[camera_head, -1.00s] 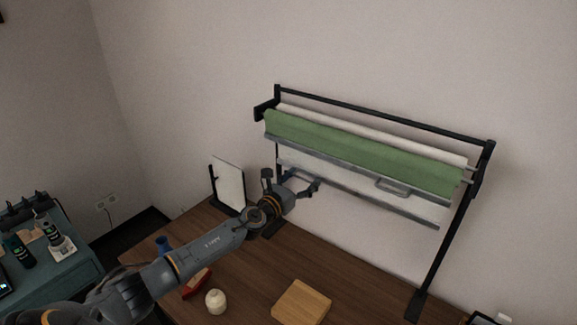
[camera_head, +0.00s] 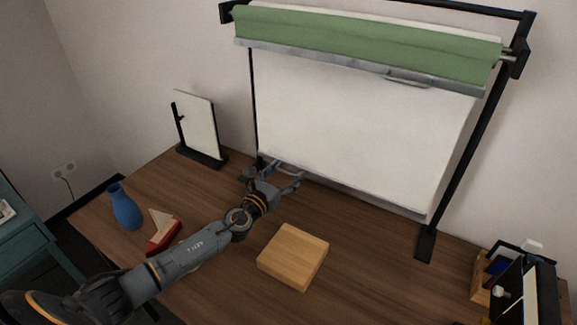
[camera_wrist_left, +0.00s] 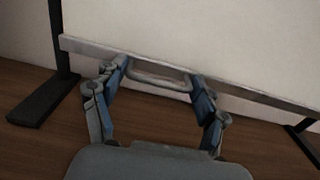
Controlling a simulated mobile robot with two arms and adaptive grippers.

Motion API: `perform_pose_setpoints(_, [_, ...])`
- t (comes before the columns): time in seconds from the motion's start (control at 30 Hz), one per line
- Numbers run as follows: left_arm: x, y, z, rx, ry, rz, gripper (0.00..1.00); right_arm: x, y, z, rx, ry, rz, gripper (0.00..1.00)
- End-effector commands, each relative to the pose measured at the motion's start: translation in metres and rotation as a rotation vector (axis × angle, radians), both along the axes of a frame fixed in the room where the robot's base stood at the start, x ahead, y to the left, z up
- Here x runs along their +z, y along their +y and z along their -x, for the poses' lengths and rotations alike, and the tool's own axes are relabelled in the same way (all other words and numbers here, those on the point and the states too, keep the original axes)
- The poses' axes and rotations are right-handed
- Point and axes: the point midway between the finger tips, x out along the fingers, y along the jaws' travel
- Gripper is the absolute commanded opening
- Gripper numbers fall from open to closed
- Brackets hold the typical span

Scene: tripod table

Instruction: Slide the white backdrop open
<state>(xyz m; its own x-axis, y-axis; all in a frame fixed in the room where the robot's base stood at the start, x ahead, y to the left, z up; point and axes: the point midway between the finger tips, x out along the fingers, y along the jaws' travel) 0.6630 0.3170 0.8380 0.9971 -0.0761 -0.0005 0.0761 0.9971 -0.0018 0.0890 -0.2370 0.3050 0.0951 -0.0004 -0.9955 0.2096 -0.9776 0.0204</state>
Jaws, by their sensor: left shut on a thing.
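The white backdrop (camera_head: 360,120) hangs unrolled from the black frame, its grey bottom bar (camera_head: 385,204) low near the tabletop. It also fills the top of the left wrist view (camera_wrist_left: 210,40). My left gripper (camera_head: 281,177) is at the bar's left part. In the left wrist view its two fingers (camera_wrist_left: 160,80) are on either side of the bar's grey handle (camera_wrist_left: 160,84) and shut on it. The green backdrop (camera_head: 370,45) is rolled up above, with its own bar and handle (camera_head: 408,80). My right gripper is not in view.
A wooden block (camera_head: 293,256) lies on the table in front of the backdrop. A blue vase (camera_head: 125,208), a red and cream object (camera_head: 163,232) and a small white board (camera_head: 196,122) stand left. A black organizer (camera_head: 530,290) is at right.

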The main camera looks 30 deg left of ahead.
Motion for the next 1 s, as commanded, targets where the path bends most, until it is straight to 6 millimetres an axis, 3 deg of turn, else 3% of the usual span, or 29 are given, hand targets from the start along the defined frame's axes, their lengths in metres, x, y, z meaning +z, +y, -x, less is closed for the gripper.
perform_pose_setpoints(0.17, [-0.011,-0.004,0.008,-0.010,0.003,0.000,0.16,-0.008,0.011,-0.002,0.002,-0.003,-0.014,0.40])
perform_pose_setpoints(0.53, [-0.010,-0.005,0.009,-0.012,0.001,0.000,0.16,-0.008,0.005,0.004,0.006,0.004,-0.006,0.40])
perform_pose_setpoints(0.57, [-0.010,-0.005,0.009,-0.012,0.001,0.000,0.74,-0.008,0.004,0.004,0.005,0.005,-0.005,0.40])
perform_pose_setpoints(0.6, [-0.010,-0.005,0.009,-0.012,0.000,0.000,0.82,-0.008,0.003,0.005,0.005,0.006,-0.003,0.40])
perform_pose_setpoints(1.0, [-0.010,-0.002,0.008,-0.006,0.000,0.000,0.82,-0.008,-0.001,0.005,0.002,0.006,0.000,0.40])
